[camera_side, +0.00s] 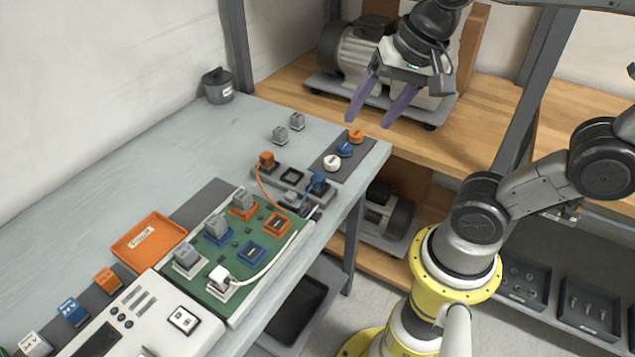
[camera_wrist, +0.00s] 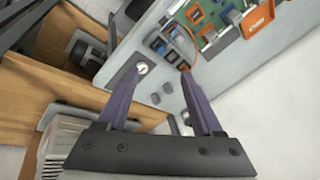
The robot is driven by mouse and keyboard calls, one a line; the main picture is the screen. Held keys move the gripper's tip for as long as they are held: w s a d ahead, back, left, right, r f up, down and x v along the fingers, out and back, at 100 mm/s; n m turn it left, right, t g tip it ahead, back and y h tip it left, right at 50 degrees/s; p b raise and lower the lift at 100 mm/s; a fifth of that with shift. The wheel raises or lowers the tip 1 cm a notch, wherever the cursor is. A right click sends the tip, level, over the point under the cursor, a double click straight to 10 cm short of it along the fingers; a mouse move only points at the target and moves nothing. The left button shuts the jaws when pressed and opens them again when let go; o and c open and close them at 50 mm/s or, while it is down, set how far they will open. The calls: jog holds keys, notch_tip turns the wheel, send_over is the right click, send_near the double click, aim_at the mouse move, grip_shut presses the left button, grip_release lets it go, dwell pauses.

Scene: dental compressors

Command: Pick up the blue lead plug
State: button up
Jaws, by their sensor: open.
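The blue lead plug (camera_side: 317,182) stands upright at the right end of a grey holder strip (camera_side: 291,190) near the table's right edge. A white lead appears to run from near it towards the green board. In the wrist view a small blue shape, likely this plug (camera_wrist: 158,44), shows beyond the fingertips. My gripper (camera_side: 368,122) is open and empty, raised above and to the right of the far table end, apart from the plug. In the wrist view the open fingers (camera_wrist: 159,74) point towards the holder area.
An orange lead plug (camera_side: 266,160) stands at the strip's other end. Orange, blue and white knobs (camera_side: 344,150) sit on a dark mat behind the strip. Two grey blocks (camera_side: 288,128) stand nearby. The green board (camera_side: 240,250) carries several modules.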

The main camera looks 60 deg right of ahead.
jog(key=w+d+f+m+g, duration=0.1)
jog(key=w+f+m+g, duration=0.15)
jog(key=w+m, duration=0.5)
jog(key=g, duration=0.2)
send_over(318, 176)
notch_tip(318, 176, down, 4)
notch_tip(318, 176, down, 9)
jog(key=shift+w+d+r, duration=0.1)
jog(key=shift+d+r, duration=0.05)
jog(key=shift+f, duration=2.7)
grip_shut()
